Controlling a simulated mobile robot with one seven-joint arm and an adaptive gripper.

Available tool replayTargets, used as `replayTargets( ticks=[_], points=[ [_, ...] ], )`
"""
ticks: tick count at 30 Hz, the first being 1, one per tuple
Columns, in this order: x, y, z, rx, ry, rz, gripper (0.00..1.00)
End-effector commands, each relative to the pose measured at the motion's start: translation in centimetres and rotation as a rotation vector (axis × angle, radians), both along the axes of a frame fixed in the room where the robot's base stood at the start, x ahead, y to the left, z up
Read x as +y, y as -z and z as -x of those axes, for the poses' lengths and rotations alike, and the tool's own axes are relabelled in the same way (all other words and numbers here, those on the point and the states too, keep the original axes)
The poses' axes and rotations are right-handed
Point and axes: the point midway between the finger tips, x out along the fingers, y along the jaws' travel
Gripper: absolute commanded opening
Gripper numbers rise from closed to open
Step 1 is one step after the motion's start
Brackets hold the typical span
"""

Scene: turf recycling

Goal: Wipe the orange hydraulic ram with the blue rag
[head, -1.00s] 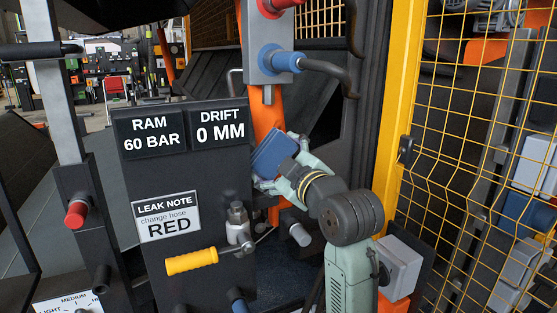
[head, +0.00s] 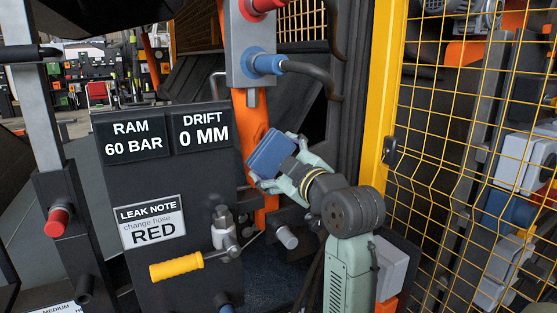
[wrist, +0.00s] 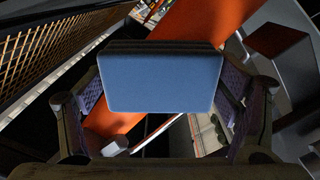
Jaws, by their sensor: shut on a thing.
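My gripper (head: 289,160) is shut on the blue rag (head: 271,154), which looks like a folded flat pad. In the wrist view the rag (wrist: 165,80) sits between both fingers. The rag is in front of the ram or at its right side; I cannot tell whether they touch. The rag hides part of the ram.
The dark panel (head: 170,205) reads RAM 60 BAR, DRIFT 0 MM and a leak note. A yellow-handled lever (head: 176,266) sticks out of it, below left of my gripper. A yellow mesh fence (head: 470,150) stands at the right. A black hose (head: 318,75) hangs above.

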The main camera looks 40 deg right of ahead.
Motion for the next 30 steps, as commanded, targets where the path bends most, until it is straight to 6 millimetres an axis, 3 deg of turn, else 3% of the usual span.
replayTargets(
  ticks=[11,24,30],
  points=[
    [3.2,0.1,-1.2,0.003,-0.008,0.001,0.61],
    [3.3,-2.8,-1.1,0.001,-0.008,0.002,0.57],
    [3.0,-2.9,-0.9,0.001,-0.005,0.000,0.57]
  ],
)
